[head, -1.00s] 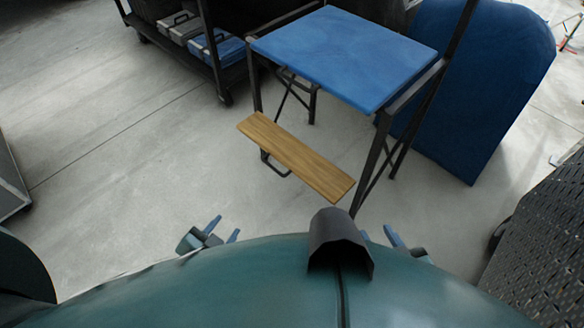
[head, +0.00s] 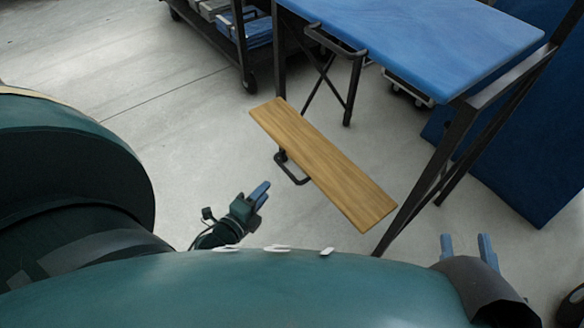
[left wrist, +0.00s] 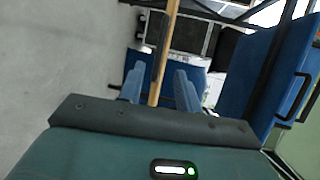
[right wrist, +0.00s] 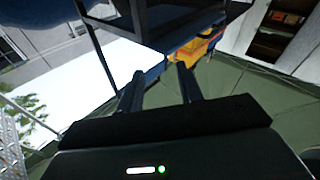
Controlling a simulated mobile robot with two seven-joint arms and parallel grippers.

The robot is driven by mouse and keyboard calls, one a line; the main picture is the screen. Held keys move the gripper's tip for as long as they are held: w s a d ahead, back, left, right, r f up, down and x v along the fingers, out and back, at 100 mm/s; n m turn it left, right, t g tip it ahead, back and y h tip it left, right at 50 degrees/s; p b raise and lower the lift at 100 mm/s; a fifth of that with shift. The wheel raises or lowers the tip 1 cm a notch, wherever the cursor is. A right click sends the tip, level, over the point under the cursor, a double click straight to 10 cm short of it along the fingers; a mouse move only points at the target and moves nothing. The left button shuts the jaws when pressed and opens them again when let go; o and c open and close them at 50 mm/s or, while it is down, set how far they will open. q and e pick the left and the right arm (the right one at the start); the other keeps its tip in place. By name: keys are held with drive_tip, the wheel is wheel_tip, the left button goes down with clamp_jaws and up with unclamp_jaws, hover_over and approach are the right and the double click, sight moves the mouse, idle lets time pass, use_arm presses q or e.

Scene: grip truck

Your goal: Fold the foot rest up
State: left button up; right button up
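The foot rest (head: 325,165) is a flat wooden board on a dark metal bracket, low at the front of a tall chair with a blue seat (head: 420,35). It lies out flat in the head view. My left gripper (head: 260,193) is just on the near side of the board, apart from it. In the left wrist view, the board's edge (left wrist: 165,55) shows as a narrow strip between the open fingers of my left gripper (left wrist: 159,85). My right gripper (head: 466,246) is open and empty, right of the board. It shows open in the right wrist view (right wrist: 160,85).
A dark chair leg (head: 430,175) slants down beside the board's right end. A dark cart (head: 245,45) with cases stands at the back left. A large blue panel (head: 530,150) is at the right. The concrete floor (head: 190,130) left of the board is clear.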

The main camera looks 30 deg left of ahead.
use_arm(q)
drive_tip(key=b, duration=0.4)
approach(308, 157)
drive_tip(key=w+a+f, duration=0.2)
drive_tip(key=a+f, duration=0.1)
drive_tip(key=a, duration=0.1)
drive_tip(key=shift+w+d+r, duration=0.15)
drive_tip(key=shift+w, duration=0.4)
use_arm(e)
drive_tip(key=shift+w+a+m+y, duration=0.1)
drive_tip(key=shift+a+m+y, duration=0.25)
drive_tip(key=shift+m, duration=0.15)
use_arm(q)
drive_tip(key=shift+c, duration=0.5)
clamp_jaws()
